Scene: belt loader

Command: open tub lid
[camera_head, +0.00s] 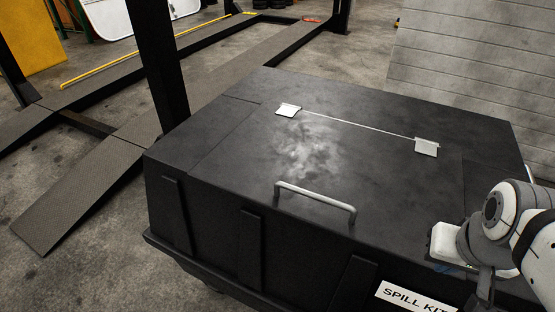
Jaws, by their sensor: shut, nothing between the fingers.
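A large black tub (200,229) fills the middle of the view, with a white "SPILL KIT" label (412,296) low on its front. Its black lid (370,182) lies flat and closed on top, with a pale scuffed patch. Two light hinges (288,110) and (426,147) sit along the lid's far seam. A pale bar handle (315,197) stands near the lid's front edge. My gripper (483,300) is at the lower right, beside the tub's front right, partly cut off by the frame. It is shut and apart from the handle.
A dark post (155,65) rises behind the tub at the left. Metal ramps (85,190) with yellow edging lie on the concrete floor (80,262) to the left. A grey slatted panel (480,60) stands at the back right. The space above the lid is clear.

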